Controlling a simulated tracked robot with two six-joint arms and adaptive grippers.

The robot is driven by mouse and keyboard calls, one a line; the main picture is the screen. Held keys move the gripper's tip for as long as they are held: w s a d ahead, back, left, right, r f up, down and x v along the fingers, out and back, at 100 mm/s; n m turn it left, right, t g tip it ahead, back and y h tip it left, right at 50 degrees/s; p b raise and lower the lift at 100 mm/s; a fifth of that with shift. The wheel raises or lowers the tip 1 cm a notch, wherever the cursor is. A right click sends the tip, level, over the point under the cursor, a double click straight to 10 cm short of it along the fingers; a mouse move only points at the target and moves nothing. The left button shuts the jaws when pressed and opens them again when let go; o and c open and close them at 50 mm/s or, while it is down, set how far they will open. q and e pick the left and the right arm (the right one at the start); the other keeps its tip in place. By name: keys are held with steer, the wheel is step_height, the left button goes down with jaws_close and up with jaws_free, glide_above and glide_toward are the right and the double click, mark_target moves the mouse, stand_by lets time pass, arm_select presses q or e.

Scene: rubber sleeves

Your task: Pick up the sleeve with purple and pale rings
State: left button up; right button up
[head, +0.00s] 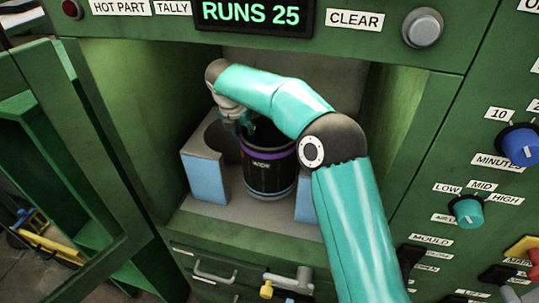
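A dark cylindrical sleeve (268,172) stands upright inside the green machine's open compartment. It has a purple ring near its top and a thin pale ring, with small lettering below the purple one. My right arm reaches into the compartment from the lower right. My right gripper (240,124) is at the sleeve's upper left rim, pointing down. Its fingers are small and partly overlap the rim, so I cannot tell whether they are apart or closed on the wall. My forearm hides part of the sleeve's upper right. My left gripper is not in view.
Light blue blocks (204,178) flank the sleeve, and a grey piece with a round recess (218,140) sits at its left. The compartment's green side walls are close. An open green door (90,150) stands at left. Knobs, including a blue one (521,147), line the right panel.

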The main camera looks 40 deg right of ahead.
steer(key=shift+w+f, duration=0.15)
steer(key=shift+f, duration=0.1)
jaws_close()
steer(key=shift+r, duration=0.35)
